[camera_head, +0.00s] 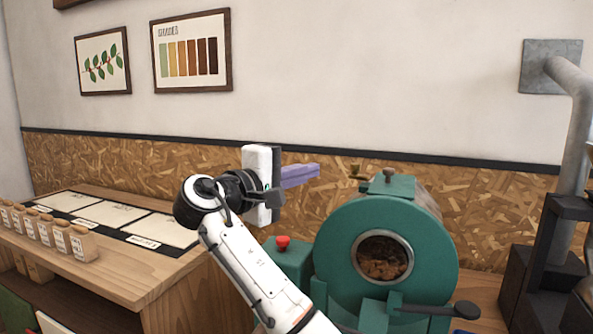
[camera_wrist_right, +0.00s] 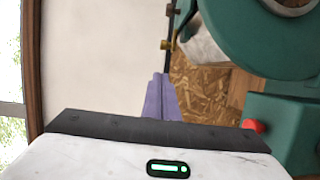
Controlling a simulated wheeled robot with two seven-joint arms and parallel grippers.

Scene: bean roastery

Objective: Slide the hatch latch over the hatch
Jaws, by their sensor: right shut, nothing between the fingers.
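The green roaster (camera_head: 332,237) stands at the right of centre, with a round window showing brown beans. A small brass piece (camera_head: 356,171) sits near the roaster's top left; in the wrist view it is a brass knob (camera_wrist_right: 168,44) on a thin dark rod. A black-knobbed lever (camera_head: 466,310) sticks out at the lower front. I cannot tell for sure which part is the hatch or its latch. My right gripper (camera_head: 316,170) is shut and empty, its purple fingers left of the brass piece and apart from it. The right fingertips (camera_wrist_right: 160,78) point toward the knob. My left gripper is not in view.
A red button (camera_head: 283,242) tops a green box left of the drum. A grey pipe (camera_head: 575,130) runs down at the right.

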